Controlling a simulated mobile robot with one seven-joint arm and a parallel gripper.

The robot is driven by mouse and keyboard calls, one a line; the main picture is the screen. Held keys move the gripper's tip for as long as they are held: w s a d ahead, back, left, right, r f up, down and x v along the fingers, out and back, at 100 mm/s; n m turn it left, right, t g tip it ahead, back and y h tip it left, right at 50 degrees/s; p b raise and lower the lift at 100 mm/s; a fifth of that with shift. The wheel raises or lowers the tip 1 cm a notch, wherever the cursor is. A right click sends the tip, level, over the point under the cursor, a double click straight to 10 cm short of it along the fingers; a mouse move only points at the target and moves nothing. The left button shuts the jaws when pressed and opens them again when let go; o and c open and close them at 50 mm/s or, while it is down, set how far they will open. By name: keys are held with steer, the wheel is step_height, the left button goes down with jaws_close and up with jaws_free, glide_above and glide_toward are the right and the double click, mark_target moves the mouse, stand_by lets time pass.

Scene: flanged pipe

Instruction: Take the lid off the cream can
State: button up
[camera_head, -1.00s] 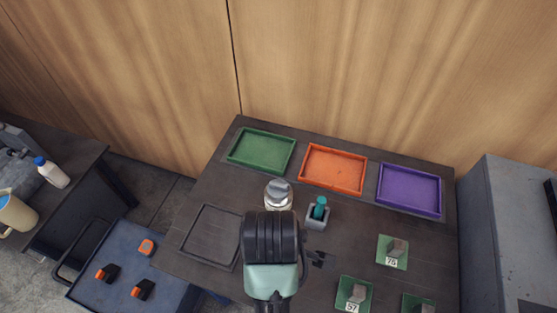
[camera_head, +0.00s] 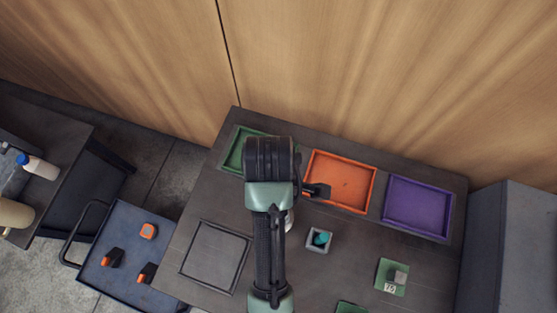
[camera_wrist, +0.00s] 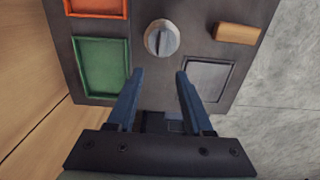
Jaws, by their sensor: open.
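The can (camera_wrist: 150,48) stands on the dark table in the wrist view, seen from above. Its grey round lid (camera_wrist: 163,38) is on top, with a raised ridge across it. In the head view only a pale sliver of the can (camera_head: 289,221) shows beside my arm. My gripper (camera_wrist: 157,73) is open and empty. Its two blue-grey fingers are apart, and their tips appear just below the can in the wrist view. The can is not between them.
Green (camera_head: 236,160), orange (camera_head: 340,181) and purple (camera_head: 418,208) trays line the back of the table. A grey holder with a teal piece (camera_head: 319,238) stands right of my arm. A black square frame (camera_head: 216,256) lies left. A tan block (camera_wrist: 235,33) shows in the wrist view.

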steer(key=f, duration=0.5)
steer(key=shift+s+f, duration=0.3)
steer(key=shift+f, duration=0.1)
steer(key=shift+d+f, duration=0.1)
steer(key=shift+f, duration=0.45)
steer(key=f, duration=0.2)
steer(key=d+f+p, duration=0.1)
steer(key=f, duration=0.1)
steer(key=shift+s+p, duration=0.15)
steer(key=shift+p, duration=0.15)
steer(key=shift+f, duration=0.5)
jaws_close()
